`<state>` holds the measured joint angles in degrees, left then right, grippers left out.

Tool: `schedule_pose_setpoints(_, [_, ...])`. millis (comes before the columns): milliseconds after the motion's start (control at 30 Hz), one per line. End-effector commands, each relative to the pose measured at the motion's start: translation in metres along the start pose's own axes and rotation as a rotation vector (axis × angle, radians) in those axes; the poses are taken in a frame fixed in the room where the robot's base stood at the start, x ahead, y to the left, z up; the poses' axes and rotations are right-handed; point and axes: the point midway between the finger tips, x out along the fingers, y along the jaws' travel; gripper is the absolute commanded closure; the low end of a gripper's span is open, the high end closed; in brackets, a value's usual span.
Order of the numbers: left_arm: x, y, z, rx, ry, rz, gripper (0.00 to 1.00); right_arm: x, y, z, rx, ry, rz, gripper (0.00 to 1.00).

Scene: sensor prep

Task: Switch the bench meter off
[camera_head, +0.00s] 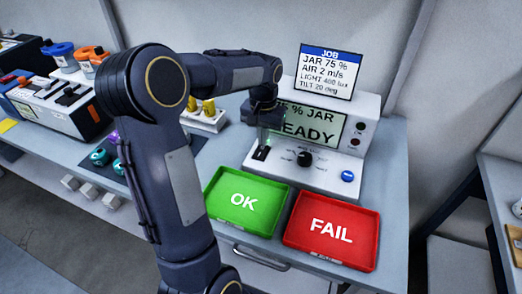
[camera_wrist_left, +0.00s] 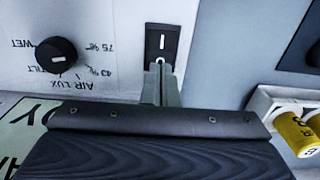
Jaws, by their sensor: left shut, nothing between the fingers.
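The bench meter (camera_head: 335,165) stands on the bench at the right, with its green display (camera_head: 318,125) lit and showing "READY". Its front panel has a black knob (camera_head: 304,159), a blue button (camera_head: 347,176) and, at the left end, a black rocker switch (camera_head: 261,153). In the left wrist view the rocker switch (camera_wrist_left: 162,43) shows a white line mark, and the knob (camera_wrist_left: 56,54) is to its left. My left gripper (camera_wrist_left: 160,68) is shut and empty, its fingertips at the lower edge of the switch; I cannot tell whether they touch it. My right gripper is not in view.
A green OK tray (camera_head: 222,210) and a red FAIL tray (camera_head: 303,247) lie in front of the meter. A job sign (camera_head: 329,72) stands on top of it. A white holder with yellow pieces (camera_head: 207,106) is behind my left arm. Several jars and devices are at the left.

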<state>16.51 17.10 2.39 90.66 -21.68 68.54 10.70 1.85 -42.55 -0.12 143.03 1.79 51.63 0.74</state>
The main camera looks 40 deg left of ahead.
Motion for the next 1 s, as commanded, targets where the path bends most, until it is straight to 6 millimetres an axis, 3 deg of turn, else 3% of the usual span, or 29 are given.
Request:
schedule_pose_setpoints(833, [0.014, 0.000, 0.000, 0.000, -0.002, 0.000, 1.00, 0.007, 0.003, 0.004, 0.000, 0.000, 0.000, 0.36])
schedule_pose_setpoints(1000, [0.009, 0.000, 0.000, 0.000, -0.001, 0.000, 1.00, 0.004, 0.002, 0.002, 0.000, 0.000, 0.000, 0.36])
